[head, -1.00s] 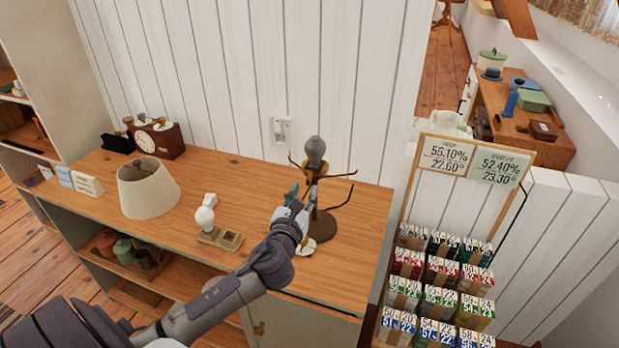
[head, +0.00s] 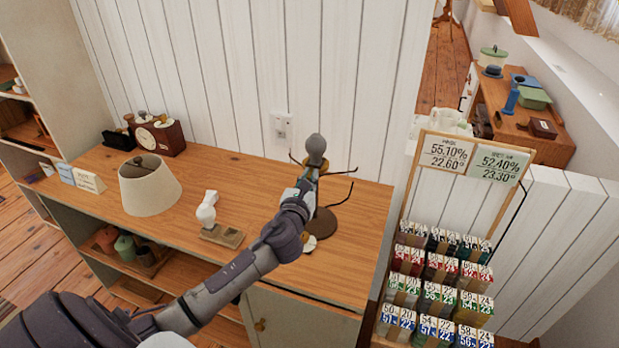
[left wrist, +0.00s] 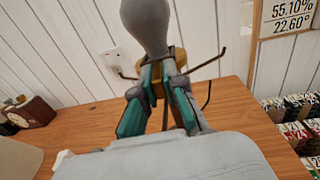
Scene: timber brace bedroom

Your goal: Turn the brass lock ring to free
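A dark stand with a round base (head: 322,224) holds a grey bulb-shaped top (head: 315,146) and thin dark bent arms. The brass lock ring (left wrist: 179,60) shows just under the grey top in the left wrist view, partly behind my fingers. My left gripper (left wrist: 159,74) has its teal-padded fingertips in front of the ring, with a narrow gap between them. Whether they press on the ring or a part of it is hidden. In the head view my left gripper (head: 306,181) reaches the stand's neck. My right gripper is not in view.
The wooden cabinet top (head: 262,185) carries a lampshade (head: 149,187), a white bulb on a small base (head: 207,212) and a clock (head: 158,137). A plank wall with a switch (head: 283,125) stands close behind. A card rack (head: 440,270) is to the right.

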